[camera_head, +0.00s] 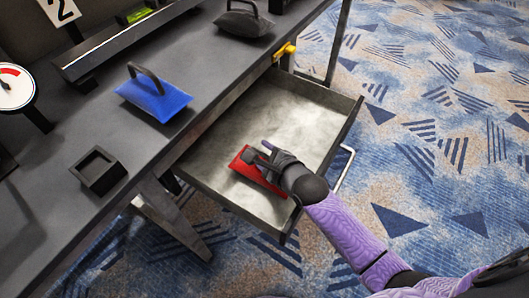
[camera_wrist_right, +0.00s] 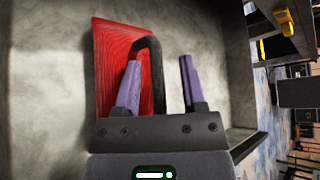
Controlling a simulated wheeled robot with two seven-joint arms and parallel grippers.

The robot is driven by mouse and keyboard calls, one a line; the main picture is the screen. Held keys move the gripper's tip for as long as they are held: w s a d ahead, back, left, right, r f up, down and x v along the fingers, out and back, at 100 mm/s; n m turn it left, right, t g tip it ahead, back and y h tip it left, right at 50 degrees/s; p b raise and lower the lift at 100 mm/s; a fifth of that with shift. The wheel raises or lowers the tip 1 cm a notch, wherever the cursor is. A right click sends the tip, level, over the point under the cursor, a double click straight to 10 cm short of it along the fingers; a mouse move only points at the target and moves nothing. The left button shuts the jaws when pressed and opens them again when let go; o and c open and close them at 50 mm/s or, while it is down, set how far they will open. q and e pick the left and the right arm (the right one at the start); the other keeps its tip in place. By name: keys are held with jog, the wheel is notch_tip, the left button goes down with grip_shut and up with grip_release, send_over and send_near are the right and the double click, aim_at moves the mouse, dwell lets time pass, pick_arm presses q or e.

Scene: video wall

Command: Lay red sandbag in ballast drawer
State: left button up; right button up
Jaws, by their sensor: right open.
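The red sandbag (camera_head: 247,165) lies on the floor of the open ballast drawer (camera_head: 292,125), near its front-left part in the head view. My right gripper (camera_head: 265,150) is over the sandbag inside the drawer and partly hides it. In the right wrist view the gripper's purple fingers (camera_wrist_right: 160,85) are spread apart, with the black handle of the red sandbag (camera_wrist_right: 108,65) standing between them. The fingers do not appear closed on the handle. My left gripper is not in view.
A blue sandbag (camera_head: 154,96) and a grey sandbag (camera_head: 243,24) sit on the dark bench (camera_head: 60,175). A small open black box (camera_head: 98,170), a dial (camera_head: 14,86) and a yellow latch (camera_head: 285,51) are nearby. The drawer's far part is bare.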

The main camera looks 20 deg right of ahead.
jog(key=shift+s+d+r+p, duration=0.1)
jog(key=shift+s+r+p, duration=0.15)
jog(key=shift+s+p, duration=0.05)
pick_arm(q)
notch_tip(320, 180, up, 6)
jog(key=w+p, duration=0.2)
jog(key=p, duration=0.4)
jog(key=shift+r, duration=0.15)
pick_arm(e)
jog(key=v, duration=1.1)
jog(key=shift+s, duration=0.15)
